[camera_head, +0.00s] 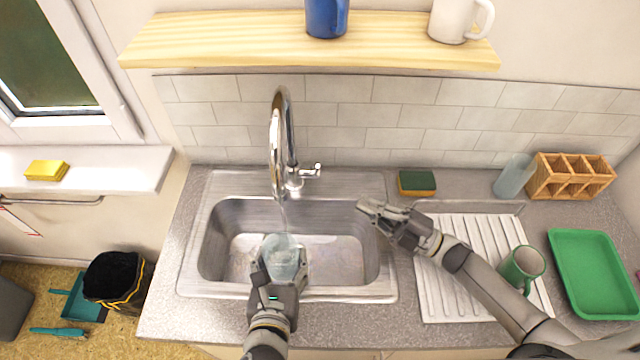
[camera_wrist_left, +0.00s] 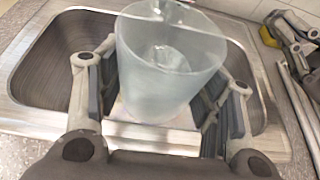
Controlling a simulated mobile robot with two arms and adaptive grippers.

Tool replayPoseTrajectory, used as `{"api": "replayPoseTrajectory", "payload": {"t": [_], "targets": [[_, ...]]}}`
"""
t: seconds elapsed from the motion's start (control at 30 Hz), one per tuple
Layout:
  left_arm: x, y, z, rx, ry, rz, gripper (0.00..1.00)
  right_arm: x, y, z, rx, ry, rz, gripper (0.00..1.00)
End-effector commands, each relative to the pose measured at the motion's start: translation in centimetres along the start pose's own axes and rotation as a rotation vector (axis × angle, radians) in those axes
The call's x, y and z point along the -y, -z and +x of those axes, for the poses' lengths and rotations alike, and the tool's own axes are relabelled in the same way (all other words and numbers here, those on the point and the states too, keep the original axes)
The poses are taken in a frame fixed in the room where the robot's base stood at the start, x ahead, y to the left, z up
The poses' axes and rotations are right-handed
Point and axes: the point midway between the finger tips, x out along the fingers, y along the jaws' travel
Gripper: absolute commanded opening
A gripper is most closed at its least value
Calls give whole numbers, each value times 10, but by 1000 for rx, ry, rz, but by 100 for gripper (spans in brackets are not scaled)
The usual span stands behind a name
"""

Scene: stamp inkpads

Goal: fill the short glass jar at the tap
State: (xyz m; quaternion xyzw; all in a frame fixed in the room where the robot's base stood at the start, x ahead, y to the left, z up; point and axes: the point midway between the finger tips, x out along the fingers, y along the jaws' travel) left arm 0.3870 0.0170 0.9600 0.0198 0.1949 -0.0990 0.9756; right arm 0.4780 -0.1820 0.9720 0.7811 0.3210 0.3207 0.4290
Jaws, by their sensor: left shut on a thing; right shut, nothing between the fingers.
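The short glass jar (camera_head: 283,254) is held upright under the tap (camera_head: 280,140), over the sink (camera_head: 212,240). A thin stream of water falls from the spout into the jar. My left gripper (camera_head: 281,270) is shut on the jar from the near side. In the left wrist view the jar (camera_wrist_left: 165,75) stands between the two fingers, with its rim open upward. How full it is I cannot tell. My right gripper (camera_head: 366,206) is shut and empty at the sink's right edge, below and right of the tap lever (camera_head: 312,171).
A sponge (camera_head: 416,183) and a clear glass (camera_head: 514,176) stand behind the white drainboard (camera_head: 455,300), by a wooden compartment box (camera_head: 570,176). A green mug (camera_head: 521,268) stands on the drainboard, beside a green tray (camera_head: 594,275). A shelf (camera_head: 220,42) with mugs hangs above.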

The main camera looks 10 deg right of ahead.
Motion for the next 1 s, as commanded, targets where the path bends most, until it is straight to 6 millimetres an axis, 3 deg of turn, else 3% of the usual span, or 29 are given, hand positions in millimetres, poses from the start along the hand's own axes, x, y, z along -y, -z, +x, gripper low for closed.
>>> {"api": "replayPoseTrajectory", "payload": {"t": [0.2, 0.4, 0.67, 1.0], "targets": [[0, -2, 0, 3, 0, -1, 31, 14, 12, 1, -18, 51, -406, 0], [0, -1, 0, 3, 0, -1, 31, 22, 18, 0, -36, 81, -663, 0], [0, -1, 0, 3, 0, -1, 31, 25, 20, 8, -46, 90, -768, 0], [0, -1, 0, 3, 0, -1, 31, 31, 21, 72, -46, 87, -765, 0]]}}
